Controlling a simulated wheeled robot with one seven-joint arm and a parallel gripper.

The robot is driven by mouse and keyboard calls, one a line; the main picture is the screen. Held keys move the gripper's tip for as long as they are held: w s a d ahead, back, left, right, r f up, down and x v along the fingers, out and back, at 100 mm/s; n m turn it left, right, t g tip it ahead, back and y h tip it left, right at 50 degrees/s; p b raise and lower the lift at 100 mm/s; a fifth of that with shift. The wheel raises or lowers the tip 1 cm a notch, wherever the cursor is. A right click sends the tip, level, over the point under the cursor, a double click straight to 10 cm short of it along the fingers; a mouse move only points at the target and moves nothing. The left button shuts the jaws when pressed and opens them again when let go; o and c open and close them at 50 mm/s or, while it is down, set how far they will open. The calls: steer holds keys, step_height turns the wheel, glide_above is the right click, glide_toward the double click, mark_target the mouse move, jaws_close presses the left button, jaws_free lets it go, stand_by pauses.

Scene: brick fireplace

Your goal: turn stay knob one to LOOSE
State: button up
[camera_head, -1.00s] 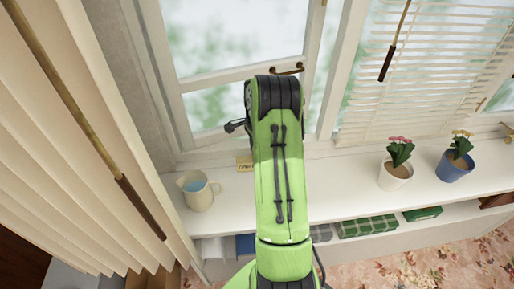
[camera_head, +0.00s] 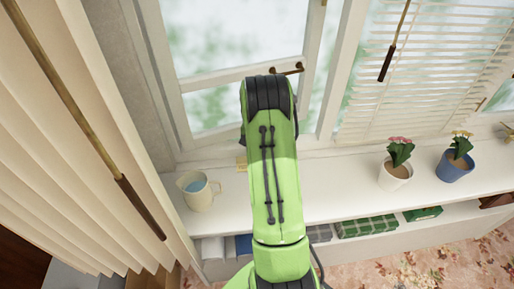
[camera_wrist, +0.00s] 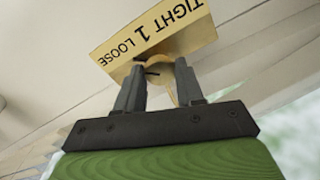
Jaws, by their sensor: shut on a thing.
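The brass label plate (camera_wrist: 155,32) reads "TIGHT 1 LOOSE" and appears upside down in the wrist view. Below it is a small brass stay knob (camera_wrist: 167,80) with a dark mark. My gripper (camera_wrist: 160,82) is shut on this knob, with one dark finger on each side. The plate's lettering is clear, but the fingers cover part of the knob, and I cannot tell its exact setting. In the head view only a sliver of the plate (camera_head: 241,163) shows on the sill beside my green arm. My gripper and the knob are hidden behind the arm there.
A cream jug (camera_head: 198,192) stands on the white sill (camera_head: 325,190), left of my arm. A white flowerpot (camera_head: 395,177) and a blue flowerpot (camera_head: 455,167) stand to the right. A curtain (camera_head: 75,150) hangs at the left, and the window frame (camera_head: 225,75) is behind.

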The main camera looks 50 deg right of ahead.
steer(key=shift+r+n, duration=0.1)
steer(key=shift+n, duration=0.6)
steer(key=o, duration=1)
steer(key=shift+o, duration=0.2)
step_height(320, 180, up, 16)
steer(key=p, duration=0.2)
